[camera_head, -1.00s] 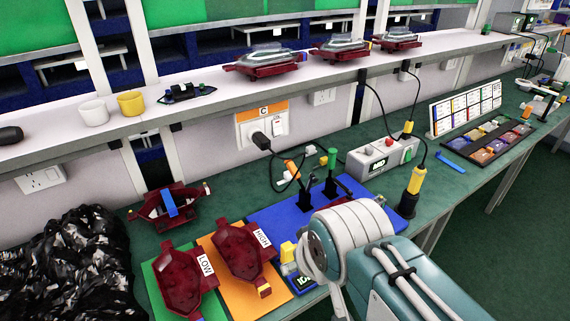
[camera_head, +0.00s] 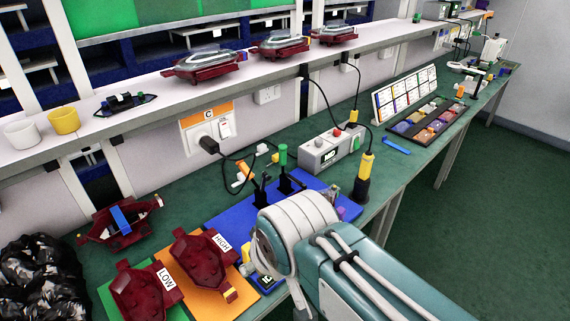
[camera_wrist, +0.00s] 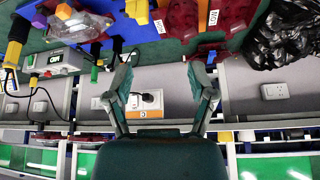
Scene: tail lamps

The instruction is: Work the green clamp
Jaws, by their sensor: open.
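The clamp with the green handle (camera_head: 283,155) stands upright on the blue base plate (camera_head: 222,223) in the head view. Beside it, to the left, is a clamp with an orange handle (camera_head: 244,170). My gripper (camera_wrist: 160,58) is open and empty in the wrist view, its two fingers spread wide. In the head view my own arm hides the gripper and part of the blue plate. I cannot make out the green clamp for certain in the wrist view, which shows the bench upside down.
Dark red lamp housings (camera_head: 205,260) lie at the front left, beside a black bag (camera_head: 40,285). A grey control box (camera_head: 330,150) stands behind the plate. A black-and-yellow driver (camera_head: 363,178) stands upright to the right. A shelf (camera_head: 240,83) runs above the bench.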

